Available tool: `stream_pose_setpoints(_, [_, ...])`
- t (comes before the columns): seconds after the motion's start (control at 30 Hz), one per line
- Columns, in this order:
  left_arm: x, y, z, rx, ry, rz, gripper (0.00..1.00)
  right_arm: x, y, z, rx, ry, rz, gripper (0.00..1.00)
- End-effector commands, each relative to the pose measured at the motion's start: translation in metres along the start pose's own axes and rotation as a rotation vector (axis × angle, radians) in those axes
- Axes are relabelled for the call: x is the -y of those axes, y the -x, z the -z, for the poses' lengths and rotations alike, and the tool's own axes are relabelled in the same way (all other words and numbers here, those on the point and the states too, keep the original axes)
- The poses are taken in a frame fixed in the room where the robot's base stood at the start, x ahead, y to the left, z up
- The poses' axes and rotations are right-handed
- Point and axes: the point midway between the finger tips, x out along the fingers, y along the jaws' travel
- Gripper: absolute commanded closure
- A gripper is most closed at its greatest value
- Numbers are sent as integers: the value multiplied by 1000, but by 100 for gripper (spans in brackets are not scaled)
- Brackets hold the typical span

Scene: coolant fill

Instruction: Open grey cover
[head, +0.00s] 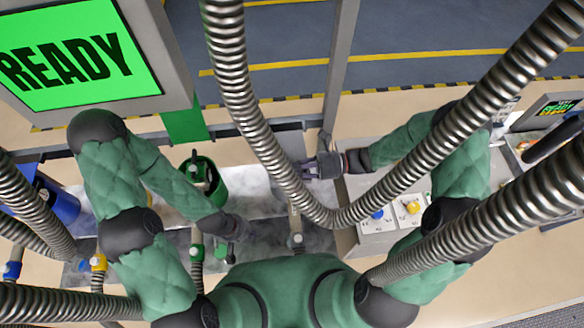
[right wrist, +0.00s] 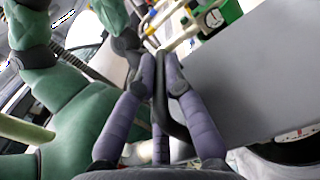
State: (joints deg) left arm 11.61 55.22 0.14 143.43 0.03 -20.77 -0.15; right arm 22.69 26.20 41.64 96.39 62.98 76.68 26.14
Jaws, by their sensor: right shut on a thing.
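In the right wrist view a flat grey panel (right wrist: 245,75), which looks like the grey cover, fills the right side. A dark bar (right wrist: 172,100) runs along its near edge, between my right fingers. My right gripper (right wrist: 165,58) is shut on this bar; it also shows in the head view (head: 312,168), right of centre behind a metal hose. My left gripper (head: 236,229) is low over the grey work surface, left of centre, near a small green fitting; its fingers are too small and dark to read. How far the cover is open cannot be told.
Ribbed metal hoses (head: 245,90) hang across the view, close to both arms. A green canister (head: 205,180) stands near my left forearm and a blue one (head: 58,203) at far left. A READY screen (head: 75,60) is upper left. A button panel (head: 392,212) is at right.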

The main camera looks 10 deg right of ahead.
Motion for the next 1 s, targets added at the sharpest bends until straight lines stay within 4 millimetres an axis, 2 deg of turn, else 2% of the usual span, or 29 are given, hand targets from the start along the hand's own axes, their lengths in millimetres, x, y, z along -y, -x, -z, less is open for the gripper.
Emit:
stream_pose_setpoints(0.27, [-3, 7, 0, 0, 0, 0, 100, 0, 0, -7, -2, -35, 1, 100])
stream_pose_setpoints(0.63, [-14, 40, -1, 0, 0, 0, 100, 8, 0, -48, -2, -254, 3, 100])
stream_pose_setpoints(1.0, [-18, 52, -2, 0, 0, 0, 100, 25, 0, -82, -1, -247, 1, 100])
